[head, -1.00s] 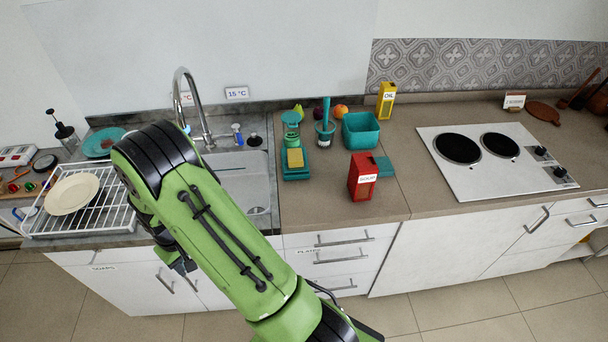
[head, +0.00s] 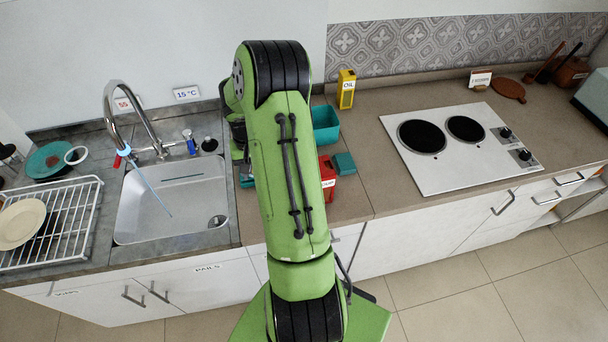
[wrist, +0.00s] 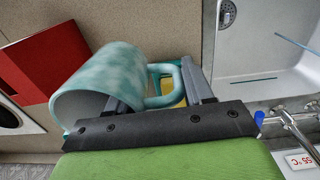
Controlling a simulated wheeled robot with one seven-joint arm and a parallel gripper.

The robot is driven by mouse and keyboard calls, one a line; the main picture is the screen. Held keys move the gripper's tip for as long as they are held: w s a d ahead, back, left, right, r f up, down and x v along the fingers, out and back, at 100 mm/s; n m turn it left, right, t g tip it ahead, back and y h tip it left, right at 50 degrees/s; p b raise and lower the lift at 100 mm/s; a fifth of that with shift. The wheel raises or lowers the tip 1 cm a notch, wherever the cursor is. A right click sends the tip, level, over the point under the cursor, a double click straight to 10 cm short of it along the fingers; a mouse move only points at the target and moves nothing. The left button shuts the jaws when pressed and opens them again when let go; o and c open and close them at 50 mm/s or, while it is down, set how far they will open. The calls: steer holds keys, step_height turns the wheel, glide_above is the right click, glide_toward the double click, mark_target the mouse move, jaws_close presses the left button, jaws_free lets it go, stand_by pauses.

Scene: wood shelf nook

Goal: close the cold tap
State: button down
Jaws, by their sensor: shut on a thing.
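The cold tap (head: 191,143) is a small blue-topped handle right of the sink's tall chrome spout (head: 140,112), below the 15 °C label (head: 187,93). A thin pale-blue stream (head: 150,188) runs from the spout into the sink. In the wrist view the blue tap handle (wrist: 259,118) shows just right of my gripper, apart from it. In the head view my arm hides the gripper and the mug.
The sink (head: 135,213) lies left of my arm, with a dish rack (head: 85,190) further left. A red box (head: 327,178), a teal bin (head: 326,124) and a yellow oil box (head: 346,90) stand right of my arm. The hob (head: 420,178) is further right.

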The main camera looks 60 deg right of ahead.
steer(key=shift+s+d+r, duration=0.2)
steer(key=shift+s+d, duration=0.05)
steer(key=shift+d, duration=0.3)
step_height(320, 180, down, 10)
steer(key=shift+f, duration=0.15)
steer(key=shift+c, duration=2.2)
jaws_free()
steer(key=shift+s, duration=0.1)
